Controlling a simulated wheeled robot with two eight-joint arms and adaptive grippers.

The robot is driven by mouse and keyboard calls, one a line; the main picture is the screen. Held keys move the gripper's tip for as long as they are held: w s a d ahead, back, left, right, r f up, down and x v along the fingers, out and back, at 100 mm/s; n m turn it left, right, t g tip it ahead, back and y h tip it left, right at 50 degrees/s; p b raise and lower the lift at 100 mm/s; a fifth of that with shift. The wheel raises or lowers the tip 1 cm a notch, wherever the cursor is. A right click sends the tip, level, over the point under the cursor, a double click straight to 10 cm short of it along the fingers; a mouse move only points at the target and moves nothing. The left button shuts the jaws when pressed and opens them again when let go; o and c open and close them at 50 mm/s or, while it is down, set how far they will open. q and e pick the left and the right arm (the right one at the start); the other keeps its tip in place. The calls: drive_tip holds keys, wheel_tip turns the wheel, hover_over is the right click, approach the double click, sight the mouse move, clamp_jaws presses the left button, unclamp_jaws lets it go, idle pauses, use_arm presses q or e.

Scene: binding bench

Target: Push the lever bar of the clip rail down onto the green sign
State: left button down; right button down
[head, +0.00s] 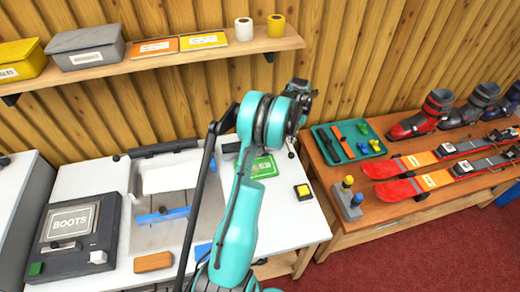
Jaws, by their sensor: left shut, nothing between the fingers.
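The green sign (264,168) lies on the white bench, partly covered by my left arm. A short dark piece (231,147) shows at the sign's far left side, perhaps part of the clip rail. My arm hides most of that area, so I cannot tell the lever bar's angle or whether it touches the sign. My left gripper (303,103) is shut and empty, high in the picture beyond the teal wrist. Its fingertips are hard to make out, and contact with the lever bar cannot be told. My right gripper is out of view.
A grey tray (143,238) with a blue bar (160,215) and a dark BOOTS press (107,258) stand left. A yellow-buttoned box (303,192) is right of the sign. A shelf (150,68) overhangs behind. The right table (345,233) holds skis and boots.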

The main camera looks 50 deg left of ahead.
use_arm(q)
drive_tip(key=shift+r, duration=0.15)
wheel_tip(320, 180, up, 9)
drive_tip(key=p, duration=0.5)
idle(0.4)
idle(0.9)
